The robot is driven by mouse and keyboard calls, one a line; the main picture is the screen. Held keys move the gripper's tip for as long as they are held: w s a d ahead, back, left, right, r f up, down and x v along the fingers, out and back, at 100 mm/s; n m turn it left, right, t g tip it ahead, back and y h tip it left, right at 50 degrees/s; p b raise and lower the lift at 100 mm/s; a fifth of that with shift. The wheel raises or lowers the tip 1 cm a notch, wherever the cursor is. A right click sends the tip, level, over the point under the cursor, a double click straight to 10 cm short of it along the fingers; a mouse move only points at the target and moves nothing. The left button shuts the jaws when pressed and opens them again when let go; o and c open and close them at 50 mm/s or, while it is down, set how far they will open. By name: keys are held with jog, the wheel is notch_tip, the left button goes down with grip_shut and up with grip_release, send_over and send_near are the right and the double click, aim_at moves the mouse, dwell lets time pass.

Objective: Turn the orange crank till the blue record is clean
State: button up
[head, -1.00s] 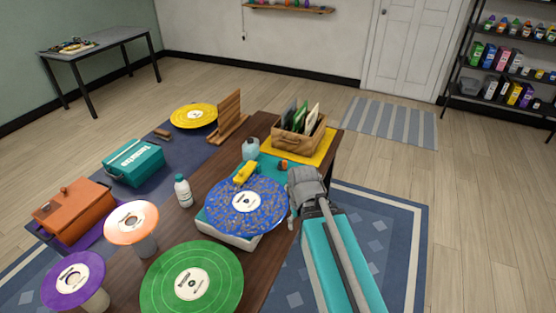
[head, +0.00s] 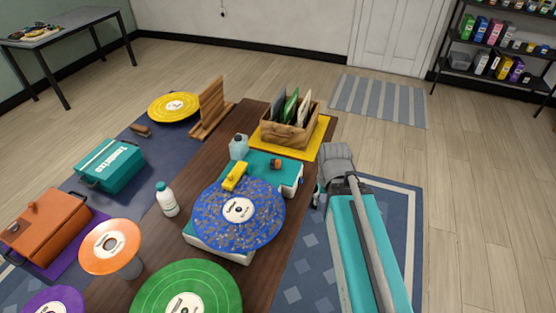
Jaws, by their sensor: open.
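The blue record (head: 262,221) lies flat on a white and teal machine (head: 261,169), with brown specks over much of its surface. A yellow piece (head: 236,176) reaches over the record's far edge. The orange crank (head: 276,163) is a small knob on the teal top behind the record, near the machine's right side. My gripper (head: 317,194) is open and empty, to the right of the machine and apart from both crank and record. My arm partly hides the fingers.
A wooden crate of records (head: 289,136) on a yellow mat stands behind the machine. Green (head: 215,284) and orange (head: 92,259) records are in front. The floor to the right is free.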

jog(key=shift+d, duration=0.1)
jog(key=shift+w, duration=0.1)
notch_tip(320, 180, up, 11)
jog(key=n+p, duration=1.1)
jog(key=n, duration=0.9)
send_over(278, 162)
jog(key=w, duration=0.1)
jog(key=shift+f, duration=0.1)
jog(key=shift+f, duration=0.15)
notch_tip(278, 162, down, 14)
jog(key=b, duration=1.4)
jog(key=shift+r, duration=0.2)
